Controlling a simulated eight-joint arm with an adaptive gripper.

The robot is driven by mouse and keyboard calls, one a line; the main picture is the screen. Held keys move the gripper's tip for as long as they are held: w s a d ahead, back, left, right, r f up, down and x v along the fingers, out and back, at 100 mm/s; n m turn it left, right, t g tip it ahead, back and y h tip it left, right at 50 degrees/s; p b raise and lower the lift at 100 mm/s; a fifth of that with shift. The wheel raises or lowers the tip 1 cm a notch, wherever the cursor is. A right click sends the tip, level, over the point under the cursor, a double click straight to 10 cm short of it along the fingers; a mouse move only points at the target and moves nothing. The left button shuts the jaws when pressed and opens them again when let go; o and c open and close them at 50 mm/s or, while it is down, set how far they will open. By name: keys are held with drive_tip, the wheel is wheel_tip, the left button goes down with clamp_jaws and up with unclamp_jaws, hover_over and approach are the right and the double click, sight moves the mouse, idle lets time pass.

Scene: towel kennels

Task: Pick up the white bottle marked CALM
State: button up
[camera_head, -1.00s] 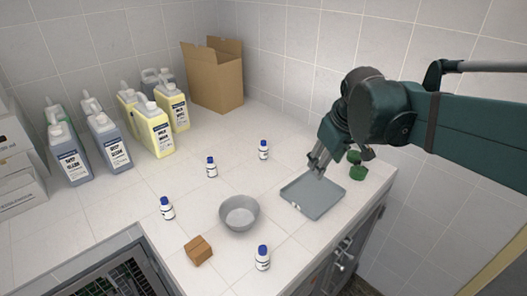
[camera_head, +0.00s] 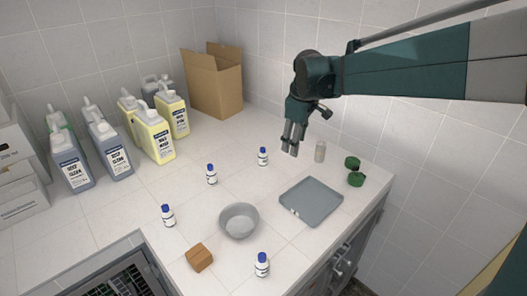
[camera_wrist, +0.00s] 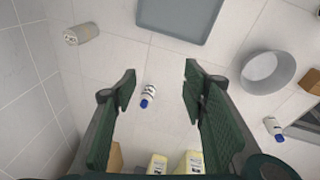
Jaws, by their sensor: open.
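Several small white bottles with blue caps stand on the white counter: one at the back (camera_head: 263,157), one left of it (camera_head: 212,175), one further front left (camera_head: 168,216) and one at the front (camera_head: 262,265). Their label words are too small to read, so I cannot tell which is marked CALM. My gripper (camera_head: 292,152) is open and empty, pointing down above the counter, right of the back bottle. In the wrist view, a blue-capped bottle (camera_wrist: 149,95) appears between the open fingers (camera_wrist: 160,82), below them and apart. Another bottle (camera_wrist: 272,127) shows at the right.
A grey tray (camera_head: 312,203), a grey bowl (camera_head: 239,222) and a small brown box (camera_head: 199,258) are nearby. A pale cylinder (camera_head: 320,151) and green items (camera_head: 354,171) stand at the right. Large jugs (camera_head: 154,138) and an open carton (camera_head: 215,85) are at the back left.

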sight(263, 148)
drive_tip(key=w+a+f+n+p, duration=0.1)
drive_tip(key=w+a+f+n, duration=0.1)
drive_tip(key=w+a+f, duration=0.2)
drive_tip(key=w+a+f+n+g+p, duration=0.1)
drive_tip(key=w+a+f+n, duration=0.1)
drive_tip(key=w, duration=0.5)
drive_tip(key=w+a+f+n+g+p, duration=0.1)
drive_tip(key=w+a+f+n, duration=0.1)
drive_tip(key=w+a+f, duration=0.3)
drive_tip(key=shift+w+a+f, duration=0.2)
drive_tip(key=shift+a+f, duration=0.1)
drive_tip(key=shift+f, duration=0.3)
drive_tip(key=shift+w+a+f+n+g, duration=0.25)
drive_tip(key=shift+a+f+n+g, duration=0.05)
drive_tip(key=shift+f, duration=0.15)
drive_tip(key=shift+f, duration=1.3)
drive_tip(key=shift+f+p, duration=0.45)
drive_tip(key=shift+f, duration=2.15)
drive_tip(key=shift+c, duration=0.2)
